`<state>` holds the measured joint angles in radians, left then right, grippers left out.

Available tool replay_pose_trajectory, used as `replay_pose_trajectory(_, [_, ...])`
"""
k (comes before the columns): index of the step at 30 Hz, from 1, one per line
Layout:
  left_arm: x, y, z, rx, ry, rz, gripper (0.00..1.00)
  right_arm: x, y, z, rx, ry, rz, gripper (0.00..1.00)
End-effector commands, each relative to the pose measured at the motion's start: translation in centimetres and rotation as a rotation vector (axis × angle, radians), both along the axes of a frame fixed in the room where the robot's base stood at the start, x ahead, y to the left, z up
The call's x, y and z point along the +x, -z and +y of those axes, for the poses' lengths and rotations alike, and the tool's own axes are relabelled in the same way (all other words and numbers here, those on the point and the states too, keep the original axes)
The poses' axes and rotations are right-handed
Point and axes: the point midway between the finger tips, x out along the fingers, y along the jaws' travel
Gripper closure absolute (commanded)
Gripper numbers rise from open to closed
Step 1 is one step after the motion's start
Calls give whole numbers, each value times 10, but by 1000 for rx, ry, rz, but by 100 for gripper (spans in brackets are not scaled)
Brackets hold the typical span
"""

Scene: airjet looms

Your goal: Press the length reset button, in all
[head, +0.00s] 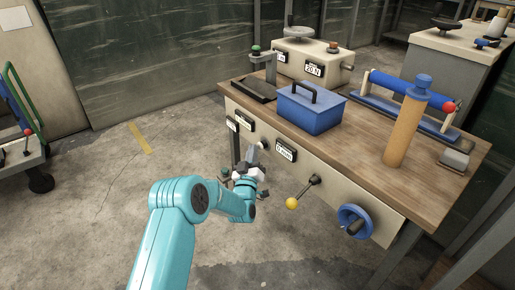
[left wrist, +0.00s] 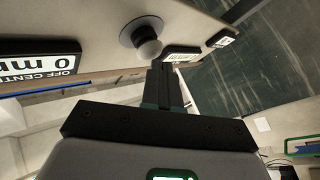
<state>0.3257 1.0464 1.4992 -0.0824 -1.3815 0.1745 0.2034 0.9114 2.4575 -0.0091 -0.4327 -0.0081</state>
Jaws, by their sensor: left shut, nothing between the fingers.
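A round push button (left wrist: 142,36) with a dark base and grey cap sticks out of the beige front panel in the left wrist view. I cannot read a label on it. In the head view the button (head: 264,146) is small, beside the gripper tips. My left gripper (left wrist: 162,70) is shut and empty, its tips just below and right of the button. In the head view my left gripper (head: 255,155) points at the panel under the bench's front edge. I cannot tell whether the tips touch the button. My right gripper is not in view.
A blue box (head: 310,110) and an orange-brown cylinder (head: 404,130) stand on the wooden top (head: 355,150).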

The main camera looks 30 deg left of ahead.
Motion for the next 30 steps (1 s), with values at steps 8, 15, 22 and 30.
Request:
replay_pose_trajectory(8, [3, 0, -2, 0, 1, 1, 100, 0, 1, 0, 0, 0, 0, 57])
replay_pose_trajectory(15, [3, 0, -2, 0, 1, 1, 100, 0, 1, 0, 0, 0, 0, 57])
replay_pose_trajectory(22, [-3, 0, 1, 1, 1, 2, 100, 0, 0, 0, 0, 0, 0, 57])
replay_pose_trajectory(30, [-15, 0, 5, 0, 0, 1, 100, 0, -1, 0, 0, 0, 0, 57])
